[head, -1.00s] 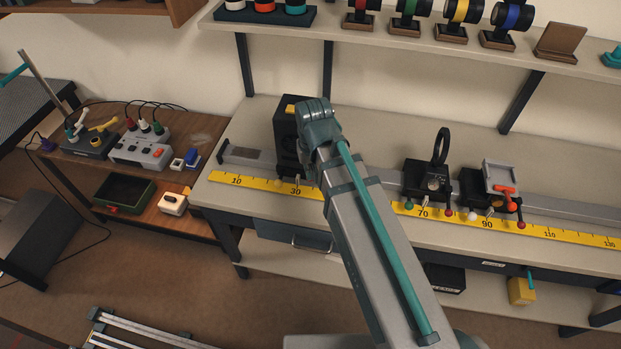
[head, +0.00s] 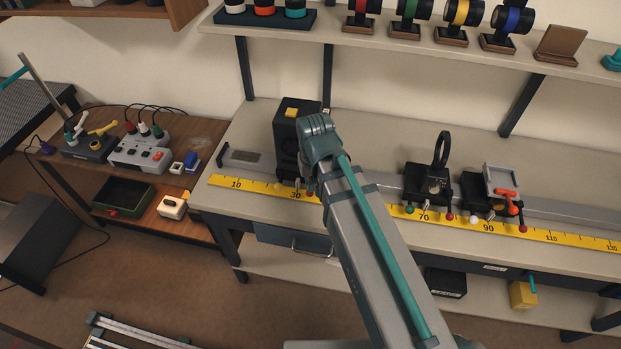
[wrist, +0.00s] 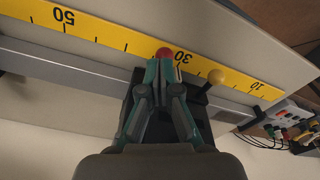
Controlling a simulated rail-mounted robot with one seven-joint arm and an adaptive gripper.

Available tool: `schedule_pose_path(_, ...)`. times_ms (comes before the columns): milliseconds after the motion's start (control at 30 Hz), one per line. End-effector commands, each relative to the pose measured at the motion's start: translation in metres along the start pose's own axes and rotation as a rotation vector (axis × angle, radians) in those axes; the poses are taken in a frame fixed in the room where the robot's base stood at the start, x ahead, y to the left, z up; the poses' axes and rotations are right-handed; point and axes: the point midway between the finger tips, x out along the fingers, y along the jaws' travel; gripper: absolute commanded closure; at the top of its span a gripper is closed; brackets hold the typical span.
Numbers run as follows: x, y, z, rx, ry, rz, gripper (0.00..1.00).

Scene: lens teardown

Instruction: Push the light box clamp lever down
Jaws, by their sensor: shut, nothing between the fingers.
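The light box (head: 287,140) is a black upright box with a yellow patch on top, standing at the left end of the bench rail near the 30 mark. In the wrist view two ball knobs show at its base: a red knob (wrist: 164,53) and a yellow knob (wrist: 216,76) on a short stem. The red one looks like the end of the clamp lever; its stem is hidden by my fingers. My gripper (wrist: 162,66) is shut and empty, its fingertips right at the red knob. I cannot tell whether they touch. In the head view my arm hides the fingertips.
A yellow scale (head: 380,206) runs along the front of the rail. A lens carriage (head: 428,183) and a screen carriage (head: 490,190) stand further right. A shelf (head: 420,40) with coloured-ringed lenses hangs above. A side table (head: 150,180) with control boxes stands left.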

Motion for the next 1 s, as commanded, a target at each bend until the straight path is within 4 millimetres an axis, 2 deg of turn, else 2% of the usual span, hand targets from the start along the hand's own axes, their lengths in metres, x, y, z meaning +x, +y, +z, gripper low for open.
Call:
schedule_pose_path(33,-0.007,0.000,0.010,0.000,-0.001,0.000,1.00)
schedule_pose_path(133,-0.010,0.000,0.018,0.000,-0.001,0.000,1.00)
schedule_pose_path(567,-0.012,0.000,0.018,0.000,0.001,0.000,1.00)
schedule_pose_path(767,-0.030,0.000,0.017,0.000,0.003,0.000,1.00)
schedule_pose_path(1000,-0.068,0.000,0.017,0.000,0.004,0.000,1.00)
